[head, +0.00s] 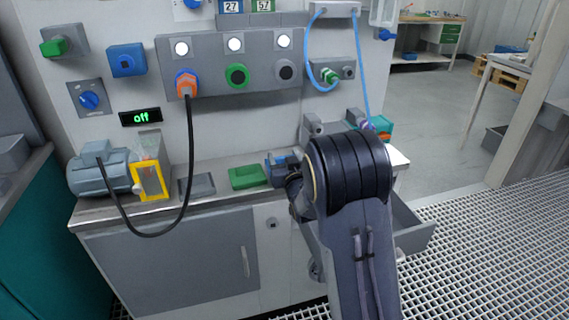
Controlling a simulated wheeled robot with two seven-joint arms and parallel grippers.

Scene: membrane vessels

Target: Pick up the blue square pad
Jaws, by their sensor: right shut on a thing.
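My right gripper (284,168) is at the counter, just right of the green pad, and its arm comes up from the bottom and hides much of it. It is shut on a blue thing, likely the blue square pad (279,159), of which only a small part shows. I cannot tell whether the pad touches the counter. A green pad (248,177) and a grey pad (197,187) lie on the counter to the left. My left gripper is not in view.
A grey motor (100,174) and a yellow-framed block (151,180) stand on the counter's left end. A black cable hangs from an orange plug (187,84) over the counter front. An open drawer (410,228) juts out at right. Blue hoses hang behind the arm.

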